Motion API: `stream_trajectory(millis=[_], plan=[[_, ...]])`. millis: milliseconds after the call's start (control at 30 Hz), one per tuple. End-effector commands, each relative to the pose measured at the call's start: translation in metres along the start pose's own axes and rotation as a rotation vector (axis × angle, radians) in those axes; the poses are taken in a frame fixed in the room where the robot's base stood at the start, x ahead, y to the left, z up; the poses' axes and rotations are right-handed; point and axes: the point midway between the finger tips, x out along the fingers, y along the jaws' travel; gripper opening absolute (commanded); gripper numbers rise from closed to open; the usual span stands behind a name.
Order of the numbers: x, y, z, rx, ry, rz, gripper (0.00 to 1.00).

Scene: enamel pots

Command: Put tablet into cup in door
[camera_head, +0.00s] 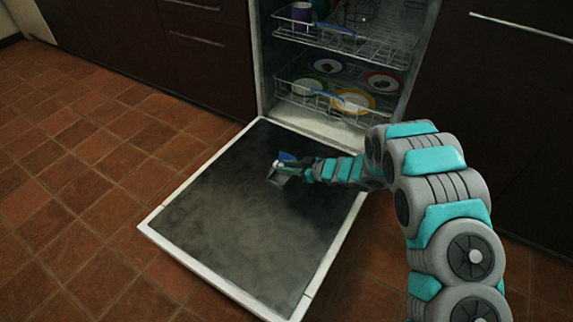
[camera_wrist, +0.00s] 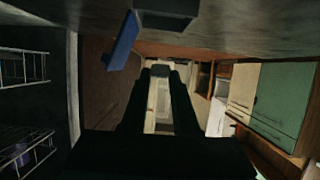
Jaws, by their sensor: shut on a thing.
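My gripper (camera_head: 284,168) is low over the inner face of the open dishwasher door (camera_head: 230,230), near its middle. In the wrist view its two dark fingers (camera_wrist: 160,78) are shut on a small pale block, which seems to be the tablet (camera_wrist: 160,92); the dim picture makes its outline hard to tell. A blue lid (camera_wrist: 122,40) stands open from the door face, beside a dark recess that looks like the cup (camera_wrist: 165,20). The lid also shows in the head view (camera_head: 287,156), just behind the fingertips. The inside of the cup is hidden.
The dishwasher's lower rack (camera_head: 335,90) holds several coloured plates; the upper rack (camera_head: 345,35) holds a purple cup (camera_head: 301,15). Dark cabinets (camera_head: 205,60) flank the machine. The rest of the door and the tiled floor (camera_head: 70,200) are clear.

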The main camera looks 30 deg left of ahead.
Motion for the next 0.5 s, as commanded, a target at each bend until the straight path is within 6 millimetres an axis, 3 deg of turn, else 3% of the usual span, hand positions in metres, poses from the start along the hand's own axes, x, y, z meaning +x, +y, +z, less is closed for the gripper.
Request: stream_trajectory(millis=[500], plan=[[0.018, 0.0, 0.043, 0.001, 0.0, -0.001, 0.0]])
